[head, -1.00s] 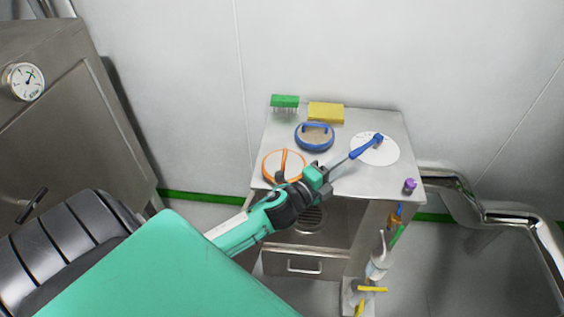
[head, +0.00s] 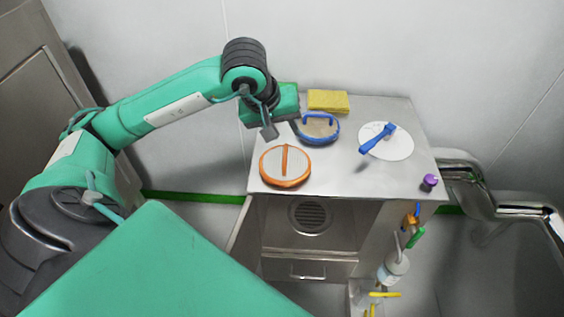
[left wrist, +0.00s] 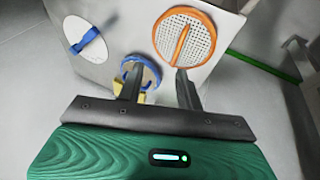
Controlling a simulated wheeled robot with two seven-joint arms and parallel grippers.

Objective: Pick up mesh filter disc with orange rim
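The mesh filter disc with the orange rim (head: 285,166) lies flat on the steel table near its front left corner, with an orange bar across its pale mesh. It also shows in the left wrist view (left wrist: 202,38), beyond the fingertips. My left gripper (head: 269,132) is above the table's left side, behind the orange disc in the head view and apart from it. In the left wrist view its two fingers (left wrist: 158,76) are spread with nothing held between them. My right gripper is in neither current view.
A blue-rimmed disc (head: 318,128) lies just behind the orange one. A yellow sponge (head: 328,101) lies at the back. A blue-handled tool (head: 377,138) rests on a white disc (head: 400,147) at the right. A purple item (head: 430,181) is at the front right corner.

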